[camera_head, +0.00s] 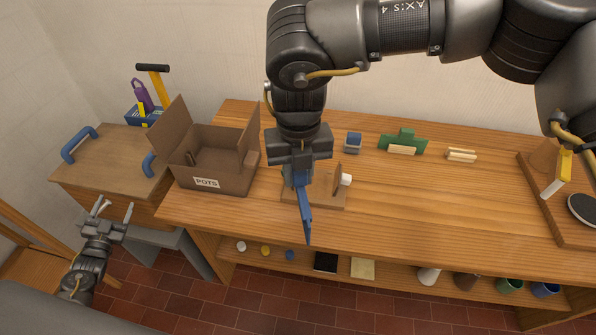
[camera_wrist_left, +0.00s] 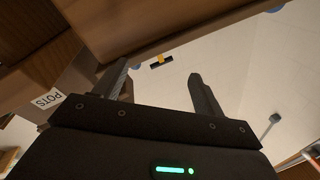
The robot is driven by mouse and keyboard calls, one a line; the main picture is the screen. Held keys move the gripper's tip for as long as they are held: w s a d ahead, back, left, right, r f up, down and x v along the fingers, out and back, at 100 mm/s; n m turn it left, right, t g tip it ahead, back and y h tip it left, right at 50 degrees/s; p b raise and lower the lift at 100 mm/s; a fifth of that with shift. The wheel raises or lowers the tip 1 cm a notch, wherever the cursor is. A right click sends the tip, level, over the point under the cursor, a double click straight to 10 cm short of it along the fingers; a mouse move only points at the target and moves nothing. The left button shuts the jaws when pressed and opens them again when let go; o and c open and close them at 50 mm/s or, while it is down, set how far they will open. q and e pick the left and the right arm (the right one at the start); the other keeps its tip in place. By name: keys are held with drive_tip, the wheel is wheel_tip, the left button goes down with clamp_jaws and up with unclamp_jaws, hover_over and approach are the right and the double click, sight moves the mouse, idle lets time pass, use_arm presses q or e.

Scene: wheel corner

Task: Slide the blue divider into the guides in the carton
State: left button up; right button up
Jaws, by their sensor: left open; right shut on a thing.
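The carton (camera_head: 222,181), labelled POTS, stands open with its flaps up at the left end of the wooden bench. Its label side also shows in the left wrist view (camera_wrist_left: 57,90). Guides inside it cannot be made out clearly. The blue divider (camera_head: 305,214) is a thin panel seen nearly edge-on. My right gripper (camera_head: 300,170) is shut on its upper part and holds it over the bench, to the right of the carton, in front of a small wooden stand.
The wooden stand (camera_head: 325,197) carries a white knob. A grey-blue block (camera_head: 353,142), a green piece (camera_head: 403,140) and light wooden strips (camera_head: 461,155) lie farther back. A cabinet with blue handles (camera_head: 110,165) stands left. The bench's right-centre is clear.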

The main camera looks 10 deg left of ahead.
use_arm(q)
drive_tip(key=s+d+f+n+g, duration=0.1)
drive_tip(key=s+d+f+g, duration=0.3)
drive_tip(key=f, duration=0.5)
drive_tip(key=s+d+f+n+g+h, duration=0.15)
drive_tip(key=s+d+f, duration=0.25)
drive_tip(key=d+f, duration=0.45)
drive_tip(key=s+d+f+g, duration=0.4)
drive_tip(key=f, duration=0.7)
drive_tip(key=s+d+f+g+h, duration=0.1)
drive_tip(key=s+d+f+g, duration=0.3)
drive_tip(key=s+d, duration=0.6)
drive_tip(key=s+d+f+g+h, duration=0.1)
drive_tip(key=s+d+f+g, duration=0.3)
drive_tip(key=s+d+f, duration=0.5)
drive_tip(key=s+d, duration=0.2)
drive_tip(key=s, duration=0.2)
drive_tip(key=shift+s+d, duration=0.2)
drive_tip(key=shift+s, duration=0.15)
drive_tip(key=shift+m+g, duration=0.25)
